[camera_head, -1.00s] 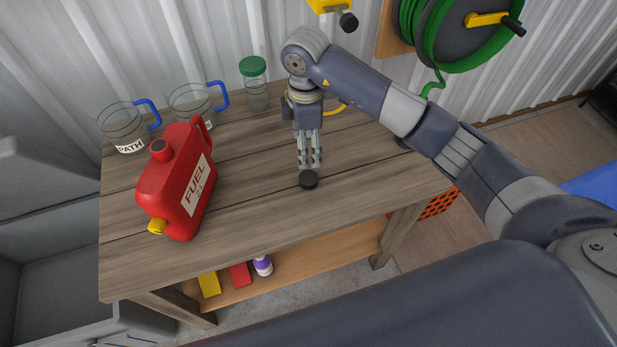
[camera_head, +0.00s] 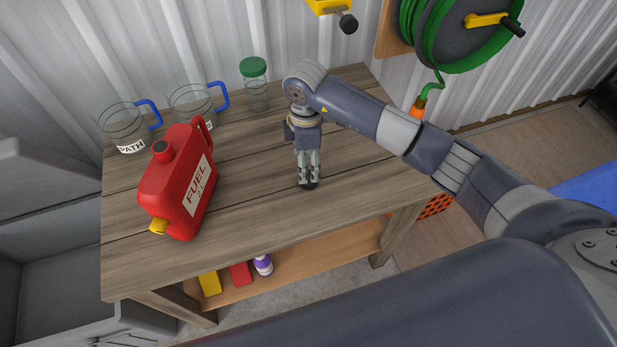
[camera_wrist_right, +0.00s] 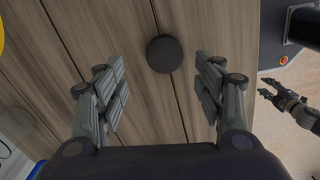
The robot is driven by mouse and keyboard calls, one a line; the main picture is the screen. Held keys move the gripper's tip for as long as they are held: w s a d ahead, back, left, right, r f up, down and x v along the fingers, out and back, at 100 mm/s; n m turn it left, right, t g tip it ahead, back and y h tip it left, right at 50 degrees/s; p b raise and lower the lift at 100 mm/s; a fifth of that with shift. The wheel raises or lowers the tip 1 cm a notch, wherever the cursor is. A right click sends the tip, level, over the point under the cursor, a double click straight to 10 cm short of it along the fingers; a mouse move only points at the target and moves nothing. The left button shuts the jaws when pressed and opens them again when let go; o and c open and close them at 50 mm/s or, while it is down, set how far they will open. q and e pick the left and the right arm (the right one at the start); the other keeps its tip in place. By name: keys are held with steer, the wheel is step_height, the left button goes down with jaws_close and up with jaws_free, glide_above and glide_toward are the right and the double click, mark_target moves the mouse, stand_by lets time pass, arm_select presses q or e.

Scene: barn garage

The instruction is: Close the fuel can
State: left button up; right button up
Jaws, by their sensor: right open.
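The red fuel can (camera_head: 180,190) stands on the left part of the wooden workbench. The round mouth (camera_head: 163,149) on its top shows dark and uncovered. A yellow piece (camera_head: 158,227) sticks out low at its front. The black round cap (camera_wrist_right: 164,54) lies on the bench boards. My right gripper (camera_head: 308,184) points down over the cap and mostly hides it in the head view. In the right wrist view its fingers are apart, with the cap between and slightly beyond them, untouched. My left gripper (camera_wrist_right: 268,89) shows small at the right of that view; its opening is unclear.
Two clear jugs with blue handles (camera_head: 150,113) (camera_head: 218,95) and a green-lidded jar (camera_head: 254,82) stand along the back edge. The workbench (camera_head: 260,205) is clear between can and right gripper. A green hose reel (camera_head: 455,30) hangs on the wall.

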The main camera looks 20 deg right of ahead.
mark_target(309, 180)
steer(key=f, duration=0.1)
steer(key=f+p, duration=0.1)
steer(key=f, duration=0.3)
steer(key=shift+s+d, duration=0.1)
steer(key=shift+s, duration=0.25)
steer(key=c, duration=0.8)
